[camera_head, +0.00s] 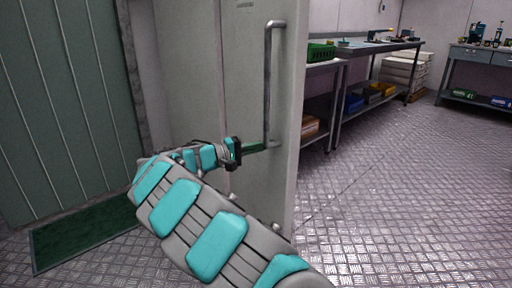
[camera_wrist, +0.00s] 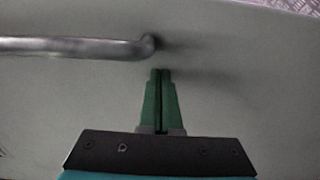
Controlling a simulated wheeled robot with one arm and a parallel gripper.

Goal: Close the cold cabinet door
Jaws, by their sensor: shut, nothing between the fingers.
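The cold cabinet door (camera_head: 243,70) is a tall light grey panel in the middle of the head view. I cannot tell how far it stands open. A long vertical metal bar handle (camera_head: 268,85) is fixed to its face. My gripper (camera_head: 262,147) has green fingers, pressed together and empty, by the handle's lower end. In the wrist view, the closed fingertips (camera_wrist: 160,73) point at the door face (camera_wrist: 240,90), just beside the end of the handle (camera_wrist: 80,48). I cannot tell whether they touch the door. My arm covers the lower part of the door.
A metal workbench (camera_head: 375,46) with a green crate (camera_head: 320,51) and shelf bins stands to the right, behind the door. Another bench (camera_head: 480,55) is at the far right. A green mat (camera_head: 80,240) lies at left before a ribbed grey-green wall. The right floor is clear.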

